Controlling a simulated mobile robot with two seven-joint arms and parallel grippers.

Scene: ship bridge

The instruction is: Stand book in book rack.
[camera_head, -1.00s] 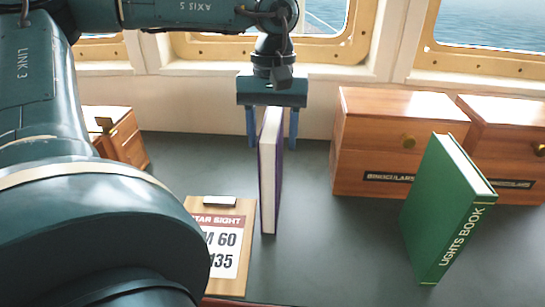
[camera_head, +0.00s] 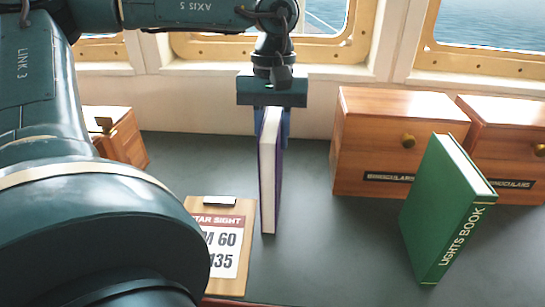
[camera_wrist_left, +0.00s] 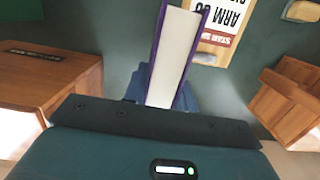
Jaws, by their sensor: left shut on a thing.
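A purple book (camera_head: 270,175) with white page edges stands upright on the dark counter. It also shows in the left wrist view (camera_wrist_left: 174,55), between the fingers. My left gripper (camera_head: 272,125) is above and behind it, with its blue fingers shut on the book's upper part. A wooden piece (camera_head: 122,140) at the far left, partly hidden by my arm, may be the book rack. It shows in the left wrist view (camera_wrist_left: 290,105) with open slatted parts. My right gripper is not in view.
A clipboard (camera_head: 245,275) lies just left of the book. A green lights book (camera_head: 440,215) stands at the right, before two wooden binocular boxes (camera_head: 385,135) (camera_head: 510,125). Windows line the back wall. The counter between the purple and green books is clear.

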